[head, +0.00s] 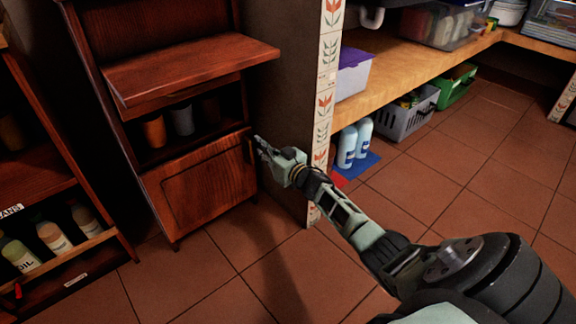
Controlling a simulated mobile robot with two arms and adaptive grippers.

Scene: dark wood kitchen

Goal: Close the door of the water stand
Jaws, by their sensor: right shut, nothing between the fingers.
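The water stand is a reddish-brown wooden cabinet with a jutting shelf (190,68) and an open compartment below it. Its lower door (200,185) is a framed wooden panel. The door lies across the lower front, flush or nearly so; I cannot tell whether a small gap is left. My right gripper (259,146) is shut and empty at the upper right edge of the door. It is touching or very close to that edge; the exact contact is hidden. My left gripper is not in view.
Several cups (182,120) stand in the compartment above the door. A rack with bottles (54,236) is at the left. A tiled post (325,90) stands right of the stand, with white-blue bottles (347,147) and a grey basket (408,115) beyond. The tiled floor (300,265) in front is clear.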

